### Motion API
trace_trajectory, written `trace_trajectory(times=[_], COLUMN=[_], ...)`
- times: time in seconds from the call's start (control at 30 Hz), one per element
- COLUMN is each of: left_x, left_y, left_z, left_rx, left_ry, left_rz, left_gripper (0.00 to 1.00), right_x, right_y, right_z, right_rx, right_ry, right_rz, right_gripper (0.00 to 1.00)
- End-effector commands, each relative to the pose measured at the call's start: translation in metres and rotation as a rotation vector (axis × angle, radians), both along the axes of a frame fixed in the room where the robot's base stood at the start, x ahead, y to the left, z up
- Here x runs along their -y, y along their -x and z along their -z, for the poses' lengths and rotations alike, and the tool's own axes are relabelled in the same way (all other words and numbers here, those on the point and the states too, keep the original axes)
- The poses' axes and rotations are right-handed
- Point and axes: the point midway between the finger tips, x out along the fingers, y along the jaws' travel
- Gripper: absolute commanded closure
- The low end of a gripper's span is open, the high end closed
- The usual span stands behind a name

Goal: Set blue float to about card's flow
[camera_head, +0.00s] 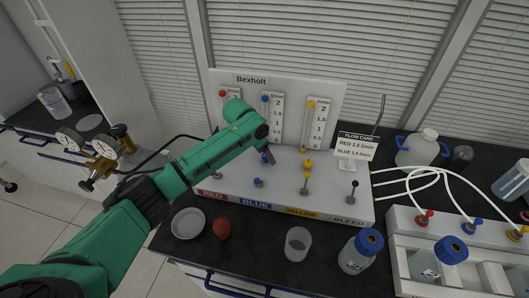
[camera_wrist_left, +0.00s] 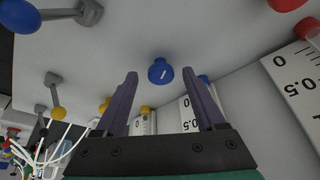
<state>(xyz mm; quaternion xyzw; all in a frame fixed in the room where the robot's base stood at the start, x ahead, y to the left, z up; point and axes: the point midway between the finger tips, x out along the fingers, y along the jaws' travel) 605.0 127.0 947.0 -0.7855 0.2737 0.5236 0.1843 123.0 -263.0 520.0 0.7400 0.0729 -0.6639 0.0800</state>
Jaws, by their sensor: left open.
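The blue flow meter (camera_head: 272,118) stands in the middle of the white Bexholt panel, between the red and yellow meters. It has blue at its top (camera_head: 265,98), and the left wrist view shows blue low on a scale (camera_wrist_left: 204,78); I cannot tell which is the float. The blue knob (camera_wrist_left: 160,71) with a white mark lies ahead between my left gripper's spread fingers. My left gripper (camera_head: 268,157) is open and not closed on it; contact is unclear. The flow card (camera_head: 355,146) lists red 1.5 and a blue value too blurred to read surely. My right gripper is out of view.
A blue-tipped lever (camera_head: 258,183) stands in front of the blue knob area. The yellow knob (camera_head: 308,163) and bleed lever (camera_head: 352,188) are to the right. A glass beaker (camera_head: 298,244), a blue-capped bottle (camera_head: 360,251) and a red object (camera_head: 222,229) stand in front.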

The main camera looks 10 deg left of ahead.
Motion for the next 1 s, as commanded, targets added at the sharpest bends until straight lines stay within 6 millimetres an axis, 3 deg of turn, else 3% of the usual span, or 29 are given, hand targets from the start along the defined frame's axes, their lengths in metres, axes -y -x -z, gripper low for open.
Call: trace_trajectory(times=[0.1, 0.27, 0.3, 0.8, 0.83, 0.9, 1.0], left_x=[-0.0002, -0.0004, -0.0005, -0.0011, -0.0011, -0.0010, -0.0009], left_y=[0.0001, 0.0001, 0.0001, -0.0007, -0.0007, -0.0006, -0.0006], left_z=[-0.0001, -0.0003, -0.0004, -0.0006, -0.0006, -0.0006, -0.0006], left_rx=[0.000, 0.000, 0.000, -0.001, -0.001, -0.001, -0.001], left_ry=[0.000, 0.000, 0.000, -0.001, -0.001, -0.001, -0.001], left_rz=[0.000, -0.001, -0.001, 0.086, 0.086, 0.086, 0.086], left_gripper=[0.32, 0.93, 1.00, 1.00, 0.50, 0.28, 0.28], right_x=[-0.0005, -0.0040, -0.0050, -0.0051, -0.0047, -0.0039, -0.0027], right_y=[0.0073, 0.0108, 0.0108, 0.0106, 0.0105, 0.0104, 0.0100], right_z=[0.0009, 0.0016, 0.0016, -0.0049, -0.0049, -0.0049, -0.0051], right_rx=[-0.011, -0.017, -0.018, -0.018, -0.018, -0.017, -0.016], right_ry=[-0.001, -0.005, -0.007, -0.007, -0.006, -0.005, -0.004], right_rz=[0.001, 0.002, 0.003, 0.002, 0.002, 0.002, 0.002], right_gripper=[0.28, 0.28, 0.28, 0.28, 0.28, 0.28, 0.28])
